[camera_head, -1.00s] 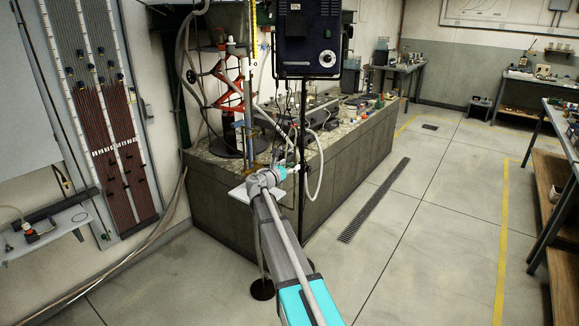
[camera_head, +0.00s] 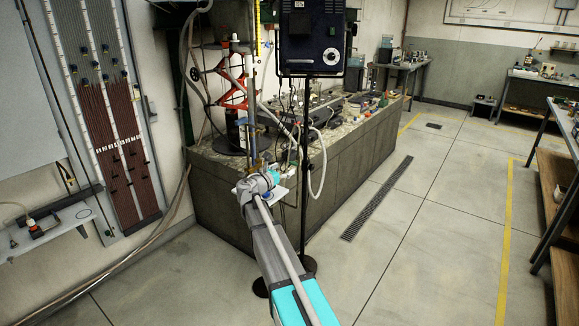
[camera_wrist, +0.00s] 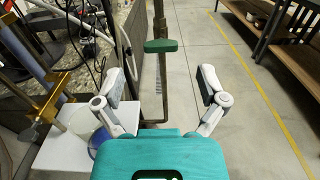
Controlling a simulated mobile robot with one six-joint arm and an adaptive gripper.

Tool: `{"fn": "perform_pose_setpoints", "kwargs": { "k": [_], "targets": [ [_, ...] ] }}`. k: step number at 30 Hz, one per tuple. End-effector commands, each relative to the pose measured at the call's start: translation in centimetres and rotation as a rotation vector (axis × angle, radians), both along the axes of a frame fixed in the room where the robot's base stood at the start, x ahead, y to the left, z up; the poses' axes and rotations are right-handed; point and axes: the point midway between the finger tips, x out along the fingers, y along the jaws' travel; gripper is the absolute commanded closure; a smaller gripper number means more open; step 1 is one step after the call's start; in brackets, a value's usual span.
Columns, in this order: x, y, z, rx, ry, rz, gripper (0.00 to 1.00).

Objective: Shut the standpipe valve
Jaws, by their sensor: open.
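In the wrist view a green handle (camera_wrist: 160,46) sits across a thin upright brownish pipe (camera_wrist: 159,25). The pipe runs down and bends near the bottom. My gripper (camera_wrist: 162,86) is open, with its two grey fingers spread apart on either side of the pipe's line and nothing between them. The handle appears ahead of the fingertips, apart from them. In the head view my arm's wrist (camera_head: 258,185) is in front of the tank's near end, and the fingers cannot be made out there. The handle's turn position is hard to judge.
A white plate (camera_wrist: 68,150) with a brass fitting (camera_wrist: 47,101) is close on the left of my gripper. The stone-sided tank (camera_head: 340,165) and a black lamp stand (camera_head: 303,215) are nearby. The floor to the right is open around a drain grate (camera_head: 378,198).

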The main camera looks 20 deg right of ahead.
Motion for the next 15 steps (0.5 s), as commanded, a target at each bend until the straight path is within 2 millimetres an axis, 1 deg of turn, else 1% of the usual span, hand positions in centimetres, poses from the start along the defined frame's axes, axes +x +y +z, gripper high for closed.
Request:
{"fn": "perform_pose_setpoints", "kwargs": {
  "k": [1, 6, 12, 15],
  "targets": [
    [-0.7, 0.9, 0.0, 0.0, 0.0, 0.002, 0.09],
    [-1.9, 3.1, 0.0, 0.0, 0.0, 0.002, 0.09],
    [-2.8, 4.8, 0.0, 0.0, 0.0, 0.001, 0.09],
    [-3.0, 5.2, 0.0, 0.0, 0.0, 0.001, 0.09]
  ]
}}
